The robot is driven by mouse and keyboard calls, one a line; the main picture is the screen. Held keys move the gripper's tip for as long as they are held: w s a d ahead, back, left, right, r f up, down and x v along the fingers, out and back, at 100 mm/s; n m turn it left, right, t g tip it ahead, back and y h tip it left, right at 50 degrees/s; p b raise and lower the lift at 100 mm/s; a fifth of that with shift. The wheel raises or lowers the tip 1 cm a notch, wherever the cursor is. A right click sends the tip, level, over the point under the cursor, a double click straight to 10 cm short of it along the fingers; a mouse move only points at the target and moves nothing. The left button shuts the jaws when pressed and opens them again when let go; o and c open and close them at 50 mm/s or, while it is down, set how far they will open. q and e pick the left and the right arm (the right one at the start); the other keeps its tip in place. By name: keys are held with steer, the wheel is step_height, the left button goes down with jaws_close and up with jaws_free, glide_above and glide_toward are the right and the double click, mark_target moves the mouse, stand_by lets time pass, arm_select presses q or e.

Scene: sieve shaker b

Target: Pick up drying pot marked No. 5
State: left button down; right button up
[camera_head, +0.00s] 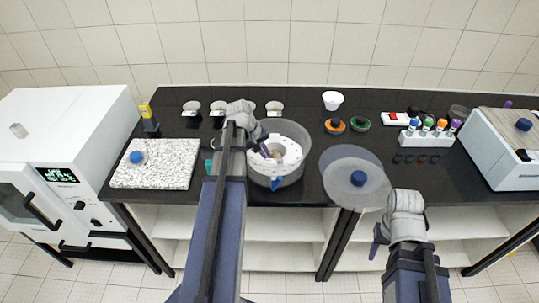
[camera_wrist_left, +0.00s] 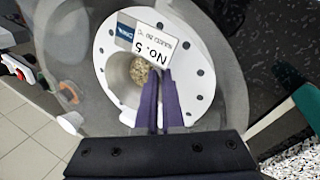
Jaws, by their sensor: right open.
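The drying pot (camera_wrist_left: 122,77) marked No. 5 is a white cup with tan grains at its bottom. It stands on a white plate with dark holes (camera_wrist_left: 198,98) inside a round grey see-through vessel (camera_head: 302,170). Its label (camera_wrist_left: 150,42) appears upside down in the left wrist view. My left gripper (camera_wrist_left: 160,73) reaches down to the pot's rim, fingers close together with a narrow gap. Whether they clamp the wall is unclear. In the head view my left gripper (camera_head: 266,151) is over the vessel. My right gripper (camera_head: 376,241) is open and empty at the counter's front edge.
A round clear lid with a blue knob (camera_head: 357,178) is right of the vessel, near my right gripper. A speckled slab (camera_head: 155,170) lies left. Several small pots (camera_head: 274,108), a white cup (camera_head: 333,100) and a tube rack (camera_head: 426,138) stand behind or right.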

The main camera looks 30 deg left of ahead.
arm_select(q)
step_height(320, 180, up, 10)
steer(key=p, duration=1)
